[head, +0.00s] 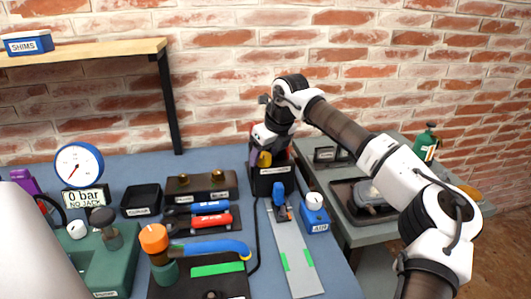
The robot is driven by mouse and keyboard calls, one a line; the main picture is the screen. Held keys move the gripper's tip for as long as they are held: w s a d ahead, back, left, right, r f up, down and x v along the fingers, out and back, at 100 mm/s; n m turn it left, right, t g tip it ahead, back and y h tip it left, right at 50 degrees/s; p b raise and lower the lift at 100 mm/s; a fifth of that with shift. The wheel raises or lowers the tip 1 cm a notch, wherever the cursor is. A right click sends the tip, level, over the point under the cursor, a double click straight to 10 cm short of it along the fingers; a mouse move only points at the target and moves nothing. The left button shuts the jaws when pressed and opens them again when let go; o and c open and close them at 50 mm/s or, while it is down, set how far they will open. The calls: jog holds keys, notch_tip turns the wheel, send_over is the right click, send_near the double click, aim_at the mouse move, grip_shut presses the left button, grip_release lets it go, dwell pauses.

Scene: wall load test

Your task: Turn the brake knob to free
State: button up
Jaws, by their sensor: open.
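No label reading "brake" is legible, so I cannot tell which knob is the brake knob. One dark round knob (103,216) stands on a green unit (100,270) at the lower left. Another dark knob (210,295) is partly cut off at the bottom edge, on a black plate (235,287). My gripper (264,155) is at the far side of the bench, above a black labelled holder (272,186) with coloured items in it. Its fingertips are hard to make out among those items. It is open and well away from both knobs.
A gauge (78,166) stands left. The brick wall is close behind.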

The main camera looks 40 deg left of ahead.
jog(key=c, duration=1)
jog(key=shift+r+n+g+p, duration=0.2)
jog(key=shift+n+g+p, duration=0.1)
jog(key=shift+n+p, duration=0.65)
jog(key=shift+w+f+n+g+p, duration=0.1)
jog(key=shift+f+n+g+p, duration=0.15)
jog(key=shift+n+p, duration=0.35)
jog(key=o, duration=1)
jog(key=b+v, duration=0.1)
jog(key=v, duration=1.3)
